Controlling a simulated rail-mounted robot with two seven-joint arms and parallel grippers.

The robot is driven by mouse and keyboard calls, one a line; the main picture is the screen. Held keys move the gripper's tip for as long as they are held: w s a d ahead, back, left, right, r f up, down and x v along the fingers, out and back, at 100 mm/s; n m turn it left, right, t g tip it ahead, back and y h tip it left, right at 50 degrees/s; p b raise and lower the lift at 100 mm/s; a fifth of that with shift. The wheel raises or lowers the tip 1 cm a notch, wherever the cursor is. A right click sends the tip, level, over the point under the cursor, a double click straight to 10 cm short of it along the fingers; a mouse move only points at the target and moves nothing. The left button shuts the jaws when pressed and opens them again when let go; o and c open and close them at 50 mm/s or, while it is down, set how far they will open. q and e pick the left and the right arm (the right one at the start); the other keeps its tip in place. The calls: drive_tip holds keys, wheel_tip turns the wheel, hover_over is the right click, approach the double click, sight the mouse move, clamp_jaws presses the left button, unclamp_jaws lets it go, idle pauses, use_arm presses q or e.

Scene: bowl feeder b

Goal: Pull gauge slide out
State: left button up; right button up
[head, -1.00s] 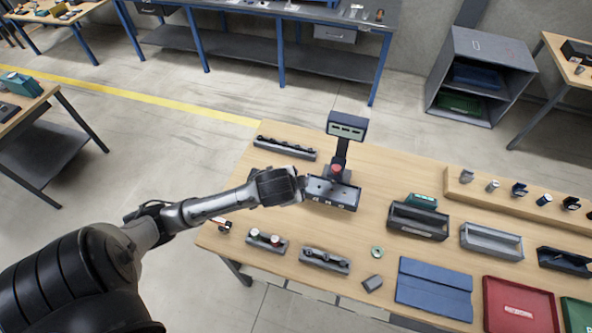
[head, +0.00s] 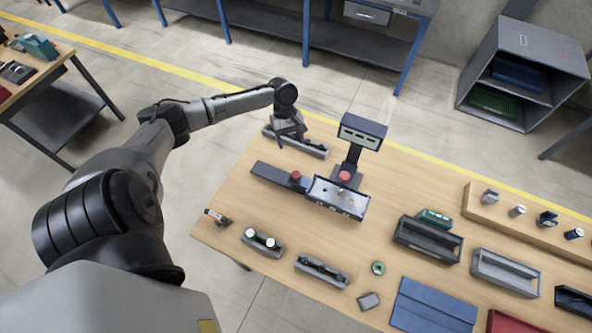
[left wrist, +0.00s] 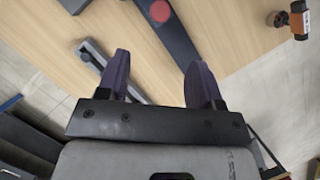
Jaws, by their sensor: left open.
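The gauge (head: 338,197) is a dark station with a shallow tray, a display (head: 361,131) on a post and a red button (head: 345,177) at the post's foot. A dark slide rail (head: 270,174) sticks out from its left side, with a red knob (head: 295,176) near the tray. The left wrist view shows the rail (left wrist: 176,38) and a red round top (left wrist: 160,11). My left gripper (head: 292,135) is open and empty, behind and apart from the rail, over the back rack. Its purple fingers (left wrist: 158,80) are spread. My right gripper is not in view.
The back rack (head: 310,146) lies below my left gripper. Two small racks (head: 262,245) (head: 320,271) and an orange-black item (head: 216,217) lie at the front left. Bins (head: 428,240) stand to the right. Wood between rail and front racks is clear.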

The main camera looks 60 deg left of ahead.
sight(296, 173)
use_arm(q)
drive_tip(key=p+x, duration=0.1)
drive_tip(key=x, duration=1.2)
drive_tip(key=shift+d+f, duration=0.15)
drive_tip(key=shift+f, duration=0.15)
clamp_jaws()
